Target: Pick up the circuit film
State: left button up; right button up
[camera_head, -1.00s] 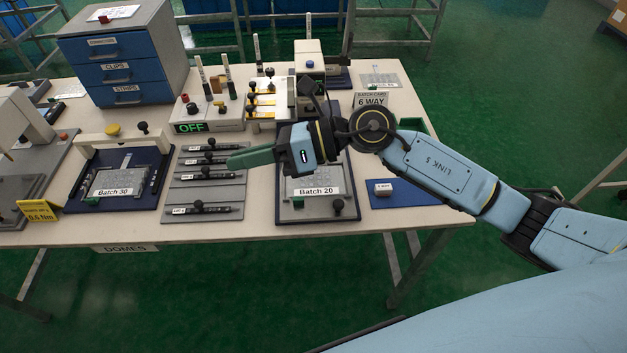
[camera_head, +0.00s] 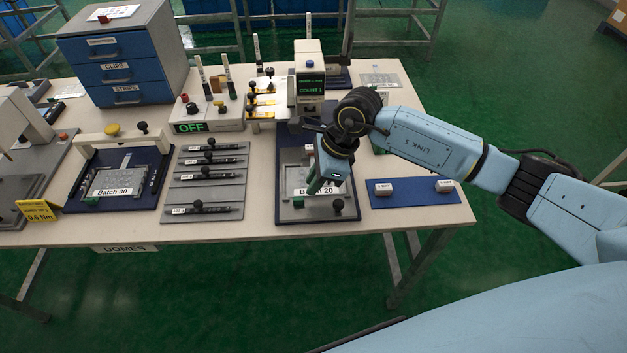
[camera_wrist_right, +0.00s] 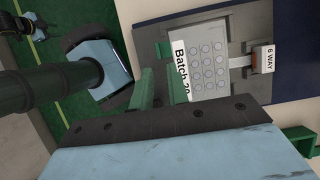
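A light grey film with a grid of round dots (camera_wrist_right: 208,60) lies on the Batch 20 fixture (camera_head: 286,212), behind its "Batch 20" label. In the wrist view a pale tail runs from it to a small block marked 6 WAY (camera_wrist_right: 263,58). My right gripper (camera_head: 322,190) points down over this fixture and hides part of the film and label in the head view. In the right wrist view its green fingers (camera_wrist_right: 155,82) are slightly apart beside the label edge, with nothing seen between them. Contact with the film cannot be told.
Left of the fixture is a grey rack (camera_head: 203,180) with several dark strips. The Batch 30 fixture (camera_head: 85,204) stands further left. On the right, a blue mat (camera_head: 412,199) holds two small white blocks. A machine with a lit screen (camera_head: 310,88) stands behind.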

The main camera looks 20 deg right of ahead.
aim_at(304, 200)
jog(key=shift+x, duration=2.8)
jog(key=shift+s+d, duration=0.15)
jog(key=shift+c, duration=0.3)
grip_shut()
